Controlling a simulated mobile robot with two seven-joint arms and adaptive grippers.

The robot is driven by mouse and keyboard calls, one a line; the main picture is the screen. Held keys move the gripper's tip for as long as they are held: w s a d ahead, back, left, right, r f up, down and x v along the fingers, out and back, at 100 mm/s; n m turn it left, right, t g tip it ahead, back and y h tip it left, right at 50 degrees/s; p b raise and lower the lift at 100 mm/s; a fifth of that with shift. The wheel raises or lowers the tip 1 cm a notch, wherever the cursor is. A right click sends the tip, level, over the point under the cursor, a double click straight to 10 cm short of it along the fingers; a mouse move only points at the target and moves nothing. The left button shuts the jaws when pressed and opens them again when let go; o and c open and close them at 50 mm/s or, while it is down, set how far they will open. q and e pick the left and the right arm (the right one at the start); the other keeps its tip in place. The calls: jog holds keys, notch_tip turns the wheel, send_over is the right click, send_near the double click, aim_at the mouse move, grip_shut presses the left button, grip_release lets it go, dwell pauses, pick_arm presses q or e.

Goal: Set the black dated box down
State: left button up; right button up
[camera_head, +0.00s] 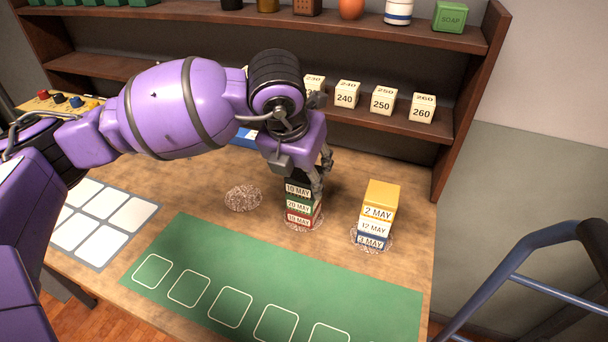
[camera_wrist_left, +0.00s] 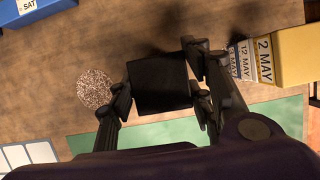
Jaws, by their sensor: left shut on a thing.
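The black dated box, its label reading what looks like 10 MAY, (camera_head: 298,189) is between the fingers of my left gripper (camera_head: 311,180). It sits right over a green 20 MAY box (camera_head: 298,207) and a red MAY box (camera_head: 300,220), level and in line with them. I cannot tell whether it touches the green box. In the left wrist view the black box (camera_wrist_left: 162,82) fills the space between the left gripper's fingertips (camera_wrist_left: 160,90) and hides what is under it. My right gripper is not in view.
To the right, a yellow 2 MAY box (camera_head: 381,200) tops a stack with white and blue boxes. A bare round speckled patch (camera_head: 243,198) lies left of the black box. A green mat (camera_head: 260,290) is in front. A shelf with numbered boxes (camera_head: 383,100) stands behind.

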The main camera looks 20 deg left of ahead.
pick_arm(q)
notch_tip(320, 180, up, 3)
jog(key=shift+f, duration=0.1)
jog(key=s+d+r, duration=1)
jog(key=s+a+f, duration=0.1)
jog(key=a+f, duration=0.3)
jog(key=a, duration=0.5)
jog(key=s+a+f, duration=0.1)
jog(key=a+f, duration=0.4)
jog(key=a, duration=0.5)
jog(key=w+a+f, duration=0.2)
jog(key=w, duration=0.1)
jog(key=w+a+f+p, duration=0.1)
jog(key=w+a+f, duration=0.1)
jog(key=w+f, duration=0.1)
jog(key=w+a+f, duration=0.2)
jog(key=w+f, duration=0.1)
jog(key=w, duration=0.2)
jog(key=shift+w, duration=0.25)
jog(key=shift+w+a+f, duration=0.25)
jog(key=shift+w+f, duration=0.25)
jog(key=shift+f, duration=1.75)
